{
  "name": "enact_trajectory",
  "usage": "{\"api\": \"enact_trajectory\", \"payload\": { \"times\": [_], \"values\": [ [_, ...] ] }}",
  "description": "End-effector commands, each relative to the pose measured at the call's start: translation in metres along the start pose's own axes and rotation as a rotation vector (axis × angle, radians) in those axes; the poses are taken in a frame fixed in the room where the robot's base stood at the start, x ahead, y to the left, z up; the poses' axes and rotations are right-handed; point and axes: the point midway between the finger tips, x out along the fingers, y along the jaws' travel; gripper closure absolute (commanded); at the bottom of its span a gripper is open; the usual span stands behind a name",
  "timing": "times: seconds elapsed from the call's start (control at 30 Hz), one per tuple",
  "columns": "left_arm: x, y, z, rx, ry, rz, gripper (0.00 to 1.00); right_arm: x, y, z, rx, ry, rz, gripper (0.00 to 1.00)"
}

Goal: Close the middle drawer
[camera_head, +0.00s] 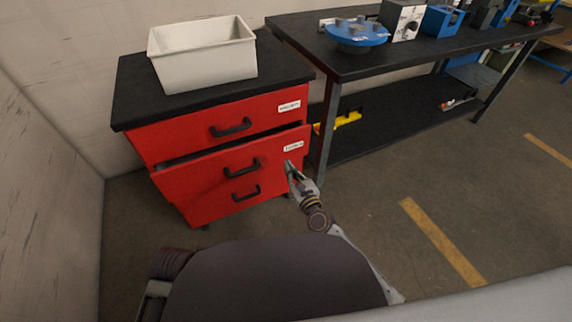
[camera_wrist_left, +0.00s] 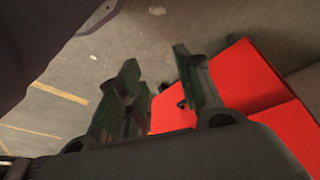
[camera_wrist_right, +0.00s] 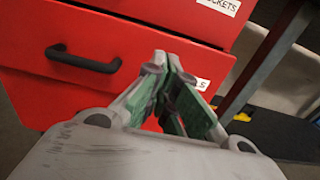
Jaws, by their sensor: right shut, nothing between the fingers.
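The red cabinet's middle drawer (camera_head: 205,172) stands partly pulled out, with a dark gap above its front. Its black handle (camera_head: 241,166) also shows in the right wrist view (camera_wrist_right: 84,60). My right gripper (camera_head: 290,168) is shut and empty, with its tips at the right part of the drawer front, by the label (camera_head: 294,146). In the right wrist view the closed fingers (camera_wrist_right: 167,62) partly cover that label; whether they touch the front I cannot tell. My left gripper (camera_wrist_left: 156,62) is open and empty, with red drawer fronts beyond it.
A white bin (camera_head: 204,65) stands on the cabinet's black top. The top drawer (camera_head: 180,133) looks shut. A workbench (camera_head: 350,66) is close on the right, its leg (camera_head: 328,133) near the cabinet. Floor in front right is clear.

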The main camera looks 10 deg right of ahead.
Motion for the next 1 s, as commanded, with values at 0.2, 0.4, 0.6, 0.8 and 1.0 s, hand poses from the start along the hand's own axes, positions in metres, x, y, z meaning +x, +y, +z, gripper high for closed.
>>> {"api": "enact_trajectory", "payload": {
  "times": [0.2,0.4,0.6,0.8,1.0],
  "values": [
    [0.002,0.0,0.002,-0.001,-0.006,0.0,0.65,-0.012,0.001,0.0,0.0,0.001,0.001,1.0],
    [0.003,0.0,0.003,-0.001,-0.008,0.0,0.65,-0.014,0.001,0.0,0.0,0.0,0.001,1.0],
    [0.003,0.0,0.003,-0.002,-0.007,0.001,0.7,-0.014,0.001,0.0,0.0,0.0,0.001,1.0],
    [0.001,0.001,0.001,0.0,-0.001,0.001,0.96,-0.014,0.001,0.0,-0.001,0.0,0.001,1.0],
    [0.004,-0.004,-0.006,0.019,0.026,-0.021,1.0,-0.016,0.006,0.001,-0.056,0.007,0.025,1.0]
  ]
}}
